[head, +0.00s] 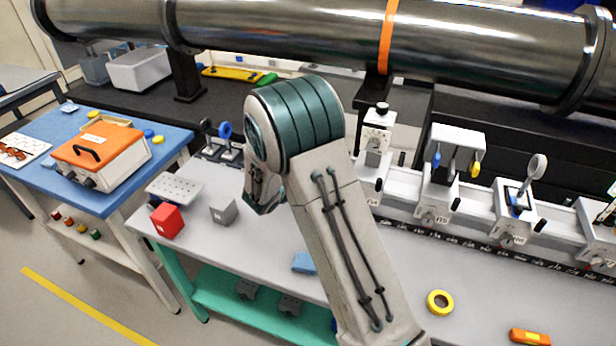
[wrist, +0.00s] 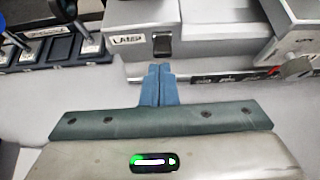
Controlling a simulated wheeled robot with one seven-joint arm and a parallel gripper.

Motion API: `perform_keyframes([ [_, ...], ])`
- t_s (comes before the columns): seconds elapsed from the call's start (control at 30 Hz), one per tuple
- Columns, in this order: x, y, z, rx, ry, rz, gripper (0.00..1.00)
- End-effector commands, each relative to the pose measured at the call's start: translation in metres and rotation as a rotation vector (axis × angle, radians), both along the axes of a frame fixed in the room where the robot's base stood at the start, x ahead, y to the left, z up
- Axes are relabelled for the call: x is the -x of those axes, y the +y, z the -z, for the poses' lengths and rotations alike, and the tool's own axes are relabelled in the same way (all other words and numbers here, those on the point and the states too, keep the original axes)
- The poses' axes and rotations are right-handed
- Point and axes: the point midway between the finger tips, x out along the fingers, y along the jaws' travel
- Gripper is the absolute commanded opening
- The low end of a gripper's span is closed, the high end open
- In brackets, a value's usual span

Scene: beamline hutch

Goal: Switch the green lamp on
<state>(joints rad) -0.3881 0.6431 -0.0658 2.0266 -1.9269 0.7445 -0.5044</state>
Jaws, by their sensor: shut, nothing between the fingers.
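In the wrist view a grey box with a label reading LAMP (wrist: 128,39) stands straight ahead. A dark switch (wrist: 163,46) is set in its front face, right of the label. My gripper (wrist: 162,68) is shut and empty, with its blue fingertips just below the switch in the picture. I cannot tell whether they touch the box. In the head view my arm hides the box and the fingers. I cannot make out a lit green lamp in either view.
A rail with several lens mounts (head: 440,168) runs right along the grey bench. Left of my arm are a red cube (head: 167,220), a grey cube (head: 223,210) and a perforated block (head: 175,188). A yellow ring (head: 440,302) lies front right. A large pipe (head: 290,32) crosses above.

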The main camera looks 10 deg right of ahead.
Motion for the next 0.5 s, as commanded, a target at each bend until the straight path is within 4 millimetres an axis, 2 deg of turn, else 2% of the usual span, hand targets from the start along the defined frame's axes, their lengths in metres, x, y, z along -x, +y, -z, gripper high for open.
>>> perform_keyframes([
  [0.2,-0.001,-0.008,-0.005,0.002,-0.002,0.014,0.00],
  [0.5,-0.002,-0.009,-0.018,0.002,-0.007,0.015,0.00],
])
